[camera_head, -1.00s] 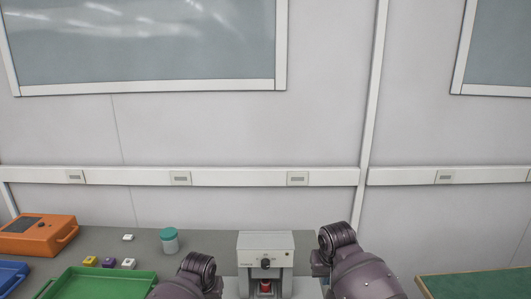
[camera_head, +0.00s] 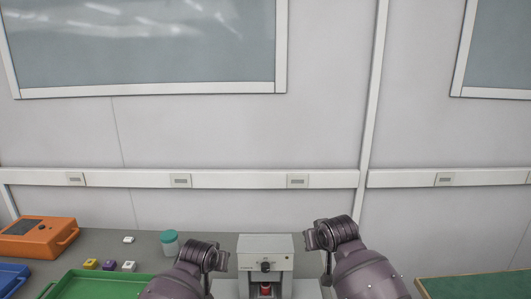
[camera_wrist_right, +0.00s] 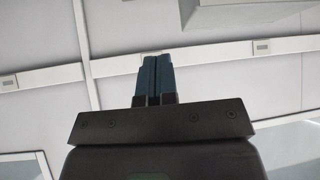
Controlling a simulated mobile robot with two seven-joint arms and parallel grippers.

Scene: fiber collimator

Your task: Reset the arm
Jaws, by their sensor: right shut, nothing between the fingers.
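My right arm (camera_head: 362,270) and my left arm (camera_head: 185,275) rise from the bottom of the head view, one on each side of a grey-white device. Neither gripper shows in the head view. My right gripper (camera_wrist_right: 153,78) shows in the right wrist view with its two blue fingers together and nothing between them. The wall is behind it there. My left gripper is out of view.
The grey-white device (camera_head: 265,247) has a black knob and a red part at its front. A green tray (camera_head: 75,275), an orange case (camera_head: 38,238), a teal-lidded jar (camera_head: 169,243) and small coloured blocks (camera_head: 109,265) are at left. A green-topped surface (camera_head: 480,287) is at right.

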